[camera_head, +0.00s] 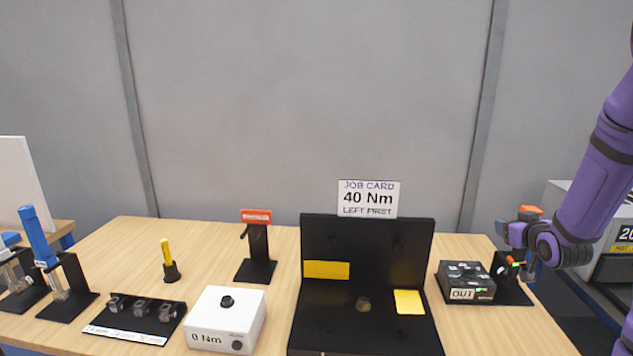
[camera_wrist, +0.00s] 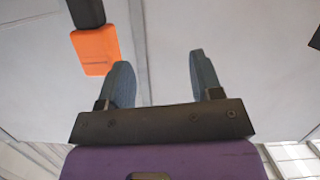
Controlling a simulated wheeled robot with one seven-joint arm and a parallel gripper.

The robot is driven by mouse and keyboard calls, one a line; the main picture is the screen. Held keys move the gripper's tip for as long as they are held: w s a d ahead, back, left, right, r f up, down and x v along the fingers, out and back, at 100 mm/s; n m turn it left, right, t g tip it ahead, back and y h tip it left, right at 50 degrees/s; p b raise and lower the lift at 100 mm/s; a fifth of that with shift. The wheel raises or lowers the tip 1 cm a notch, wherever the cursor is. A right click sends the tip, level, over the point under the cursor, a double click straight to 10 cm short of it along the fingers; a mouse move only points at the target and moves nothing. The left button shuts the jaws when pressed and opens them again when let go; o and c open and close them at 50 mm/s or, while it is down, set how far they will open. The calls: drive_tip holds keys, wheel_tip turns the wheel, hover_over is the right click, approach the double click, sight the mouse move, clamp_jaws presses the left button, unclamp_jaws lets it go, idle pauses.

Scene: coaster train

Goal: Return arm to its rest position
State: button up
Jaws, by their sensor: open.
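My purple arm (camera_head: 597,165) reaches in from the right edge in the head view, with its wrist end over the right end of the bench. In the wrist view my gripper (camera_wrist: 163,80) is open, its two blue-grey fingers apart with only pale wall between them. An orange block with a black part (camera_wrist: 95,50) shows beyond the left finger, apart from it as far as I can tell. In the head view my fingers are hard to make out against the things behind.
Near the wrist are a black stand (camera_head: 513,290) and a black OUT box (camera_head: 466,283). A black fixture (camera_head: 367,250) with a job card (camera_head: 368,198) stands mid-bench. A white 0 Nm box (camera_head: 226,319), red-topped stand (camera_head: 257,245) and blue-handled tool (camera_head: 37,238) are further left. A grey machine (camera_head: 610,260) stands right.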

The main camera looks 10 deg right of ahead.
drive_tip(key=s+a+r+g, duration=0.2)
drive_tip(key=s+a+r, duration=0.2)
drive_tip(key=a+r, duration=0.25)
drive_tip(key=s+a+r+g, duration=0.2)
drive_tip(key=s+a+r, duration=0.1)
drive_tip(key=a+r, duration=0.4)
drive_tip(key=s+a+r+g+y, duration=0.1)
drive_tip(key=s+a+r+g, duration=0.1)
drive_tip(key=s+a, duration=0.5)
drive_tip(key=s+a+r+n+g+y, duration=0.1)
drive_tip(key=s+a, duration=0.6)
drive_tip(key=s, duration=0.8)
drive_tip(key=shift+s+a+r+g+y, duration=0.35)
drive_tip(key=shift+g+y, duration=0.45)
drive_tip(key=shift+g, duration=0.3)
drive_tip(key=shift+w+r, duration=0.1)
drive_tip(key=shift+w, duration=0.1)
